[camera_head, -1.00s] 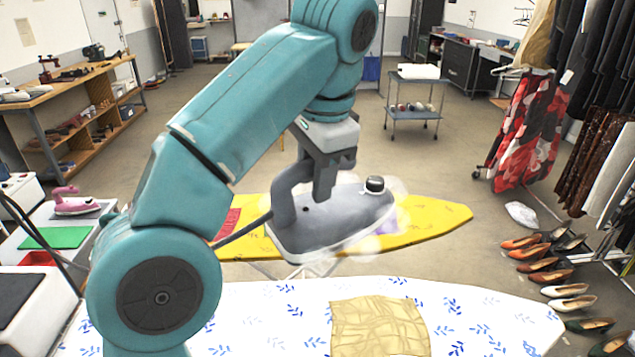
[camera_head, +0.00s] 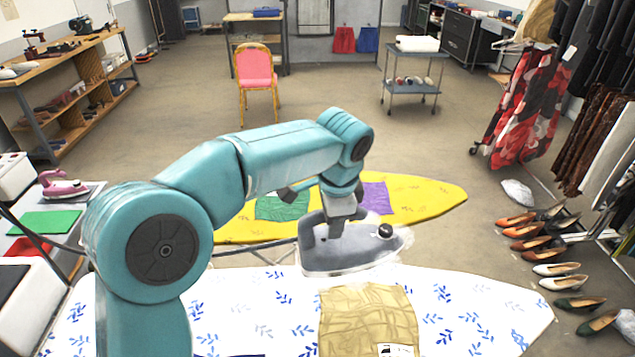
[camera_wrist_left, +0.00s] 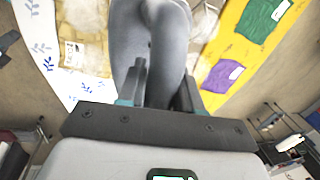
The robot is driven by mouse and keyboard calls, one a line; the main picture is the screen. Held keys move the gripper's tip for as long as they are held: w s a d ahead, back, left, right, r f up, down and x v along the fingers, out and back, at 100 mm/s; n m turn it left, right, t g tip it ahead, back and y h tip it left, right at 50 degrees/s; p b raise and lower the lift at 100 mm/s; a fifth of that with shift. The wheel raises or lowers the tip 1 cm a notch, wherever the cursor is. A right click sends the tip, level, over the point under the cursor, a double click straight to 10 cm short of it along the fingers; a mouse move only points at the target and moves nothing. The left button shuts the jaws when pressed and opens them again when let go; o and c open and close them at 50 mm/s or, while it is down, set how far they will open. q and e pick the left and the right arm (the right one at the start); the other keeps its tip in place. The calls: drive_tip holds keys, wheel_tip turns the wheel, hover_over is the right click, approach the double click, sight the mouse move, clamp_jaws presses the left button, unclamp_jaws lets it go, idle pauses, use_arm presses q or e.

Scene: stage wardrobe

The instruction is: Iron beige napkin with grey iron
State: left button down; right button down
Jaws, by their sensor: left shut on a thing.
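The grey iron (camera_head: 350,252) is in my left gripper (camera_head: 345,212), which is shut on its handle. In the head view the iron is over the far edge of the white ironing board (camera_head: 470,300) with blue leaf sprigs, just beyond the beige napkin. The beige napkin (camera_head: 368,315) lies creased on that board, with a small white tag at its near edge. In the left wrist view the grey iron (camera_wrist_left: 150,35) fills the space between the fingers (camera_wrist_left: 158,85), and part of the beige napkin (camera_wrist_left: 85,25) shows beside it. My right gripper is not in view.
A yellow ironing board (camera_head: 425,198) stands behind, with a green cloth (camera_head: 283,206) and a purple cloth (camera_head: 377,198). A pink iron (camera_head: 62,185) stands at the left. Shoes (camera_head: 555,268) line the floor at right. The white board's right end is clear.

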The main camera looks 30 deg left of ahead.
sight(338, 241)
use_arm(q)
drive_tip(key=shift+m, duration=0.6)
drive_tip(key=f, duration=0.4)
drive_tip(key=shift+w+d+f, duration=0.25)
drive_tip(key=shift+d, duration=0.1)
drive_tip(key=shift+f, duration=0.2)
drive_tip(key=shift+s+d+f+b, duration=0.15)
drive_tip(key=shift+d+f+b, duration=0.1)
drive_tip(key=shift+f+b, duration=0.15)
wheel_tip(338, 241, down, 4)
drive_tip(key=b, duration=0.3)
drive_tip(key=shift+a, duration=0.15)
drive_tip(key=shift+f+b, duration=0.75)
drive_tip(key=shift+b, duration=0.1)
drive_tip(key=shift+w+f, duration=0.15)
drive_tip(key=shift+w, duration=0.05)
drive_tip(key=shift+s+r, duration=0.1)
drive_tip(key=shift+r, duration=0.1)
